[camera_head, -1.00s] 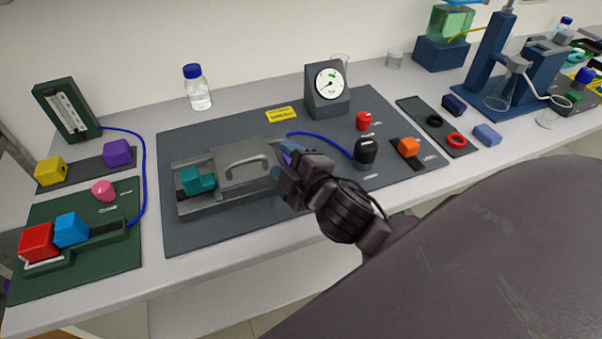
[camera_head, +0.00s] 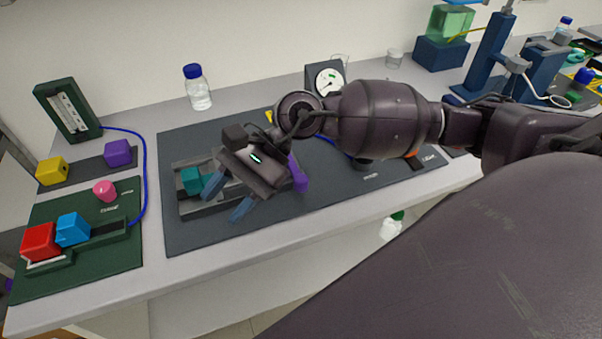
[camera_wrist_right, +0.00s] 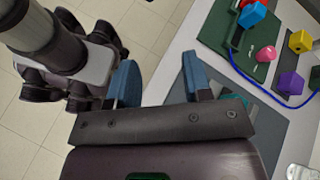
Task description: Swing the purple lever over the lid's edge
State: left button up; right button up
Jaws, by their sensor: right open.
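The purple lever (camera_head: 298,173) shows at the right end of the grey rig, just right of my right gripper's body; its lower end is clear, the rest partly hidden. The rig's grey base (camera_head: 195,209) carries a teal block (camera_head: 191,180) at its left. The lid and its handle are mostly hidden behind my right gripper. My right gripper (camera_head: 228,198) is open and empty, its blue fingers over the rig's front and left of the lever. In the right wrist view its fingers (camera_wrist_right: 160,75) stand apart with nothing between them. My left gripper is not in view.
The rig stands on a dark mat (camera_head: 200,240). A gauge (camera_head: 327,78) stands behind my right arm. A green board (camera_head: 110,265) with red (camera_head: 38,242) and blue (camera_head: 71,229) blocks lies left. A bottle (camera_head: 197,88) stands at the back. The mat's front strip is clear.

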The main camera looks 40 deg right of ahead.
jog(key=w+d+f+n+h, duration=0.2)
jog(key=d+n+h, duration=0.1)
jog(key=d+h, duration=0.25)
jog(key=n+t+h, duration=0.1)
jog(key=n+h, duration=0.2)
jog(key=h, duration=0.4)
send_near(301, 177)
jog(key=shift+y, duration=0.25)
jog(key=f, duration=0.4)
jog(key=f+p, duration=0.1)
jog(key=f, duration=0.4)
jog(key=shift+s+d+f, duration=0.15)
jog(key=shift+d, duration=0.05)
grip_shut()
